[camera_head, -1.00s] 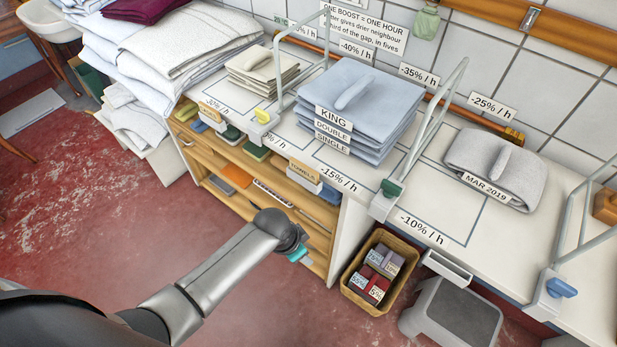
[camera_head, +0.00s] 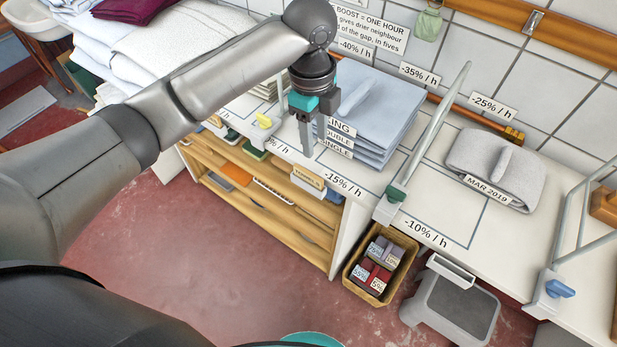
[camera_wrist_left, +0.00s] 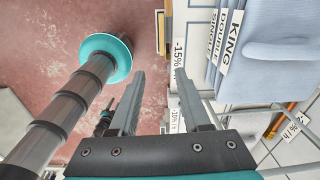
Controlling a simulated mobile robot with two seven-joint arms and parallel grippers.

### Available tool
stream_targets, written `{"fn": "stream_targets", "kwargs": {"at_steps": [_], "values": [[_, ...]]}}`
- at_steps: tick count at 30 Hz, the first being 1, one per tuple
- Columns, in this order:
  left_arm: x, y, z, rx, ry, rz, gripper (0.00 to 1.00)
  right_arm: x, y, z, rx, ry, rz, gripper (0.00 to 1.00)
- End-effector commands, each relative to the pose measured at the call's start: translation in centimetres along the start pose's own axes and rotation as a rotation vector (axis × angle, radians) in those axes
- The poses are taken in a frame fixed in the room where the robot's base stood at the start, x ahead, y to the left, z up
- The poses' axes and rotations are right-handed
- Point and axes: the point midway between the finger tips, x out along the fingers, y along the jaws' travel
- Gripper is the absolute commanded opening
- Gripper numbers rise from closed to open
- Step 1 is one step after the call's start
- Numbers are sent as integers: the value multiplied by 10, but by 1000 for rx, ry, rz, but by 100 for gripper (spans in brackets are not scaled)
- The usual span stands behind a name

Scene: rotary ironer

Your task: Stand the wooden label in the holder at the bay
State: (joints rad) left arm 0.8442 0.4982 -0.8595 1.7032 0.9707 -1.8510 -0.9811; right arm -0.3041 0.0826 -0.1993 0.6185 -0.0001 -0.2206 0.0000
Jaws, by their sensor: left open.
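A small wooden label reading TOWELS (camera_head: 308,177) stands at the front edge of the bench's shelving, at a white holder; I cannot tell how firmly it sits there. My left gripper (camera_head: 314,142) is open and empty, pointing down above the bench front, left of the blue folded stack (camera_head: 375,105). In the head view it overlaps the KING, DOUBLE and SINGLE tags. The left wrist view shows its two fingers apart (camera_wrist_left: 160,105), with nothing between them. Another wooden label farther left is mostly hidden by my arm. My right gripper is not in view.
Upright metal frames (camera_head: 430,130) divide the counter into bays. A grey folded bundle (camera_head: 495,165) lies in the right bay. A wicker basket of small boxes (camera_head: 353,278) and a grey step stool (camera_head: 450,300) stand on the floor. Red floor left of the basket is clear.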

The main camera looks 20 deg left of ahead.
Motion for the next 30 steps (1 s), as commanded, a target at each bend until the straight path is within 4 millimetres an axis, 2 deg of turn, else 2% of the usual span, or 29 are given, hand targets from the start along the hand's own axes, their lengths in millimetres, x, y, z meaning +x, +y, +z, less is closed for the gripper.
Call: {"fn": "stream_targets", "kwargs": {"at_steps": [1,4,8,11,15,21,30], "values": [[-9,-4,9,18,-18,8,48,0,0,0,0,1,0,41],[-18,-8,18,50,-31,24,48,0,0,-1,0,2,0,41],[-18,-9,23,65,-37,36,48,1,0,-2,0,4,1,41],[-4,-8,24,67,-38,39,48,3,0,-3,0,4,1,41],[28,-6,25,66,-37,40,48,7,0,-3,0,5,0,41],[64,-6,26,65,-37,38,48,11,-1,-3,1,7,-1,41],[88,-6,26,65,-36,36,48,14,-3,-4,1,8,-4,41]]}}
